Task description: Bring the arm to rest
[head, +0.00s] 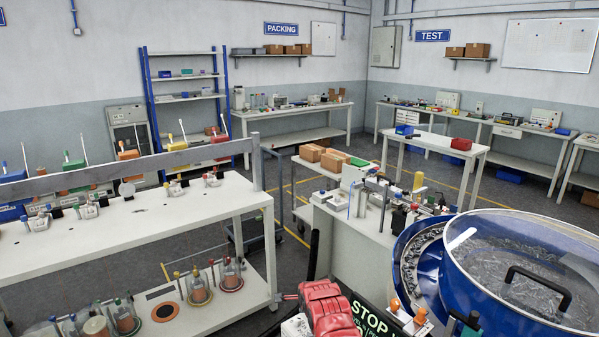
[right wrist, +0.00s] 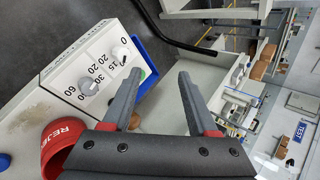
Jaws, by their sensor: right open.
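My right gripper (right wrist: 160,75) shows in the right wrist view with its two dark fingers spread apart. Nothing is held between the fingers. A white control box (right wrist: 66,100) with dials lies to the left of the fingers in that view, and a red cup marked REJE (right wrist: 62,138) is at the lower left, close to the gripper's body. I cannot tell whether the cup touches it. The blue feeder bowl (head: 415,268) stands at the right there, with a clear lid (head: 540,245) over many small parts.
A black STOP sign (head: 375,318) and a red object (head: 326,308) stand at the bottom centre. A white bench (head: 130,222) with fixtures fills the left, a machine table (head: 350,250) the middle. Open floor (head: 300,270) lies between them. Packing and test benches line the walls.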

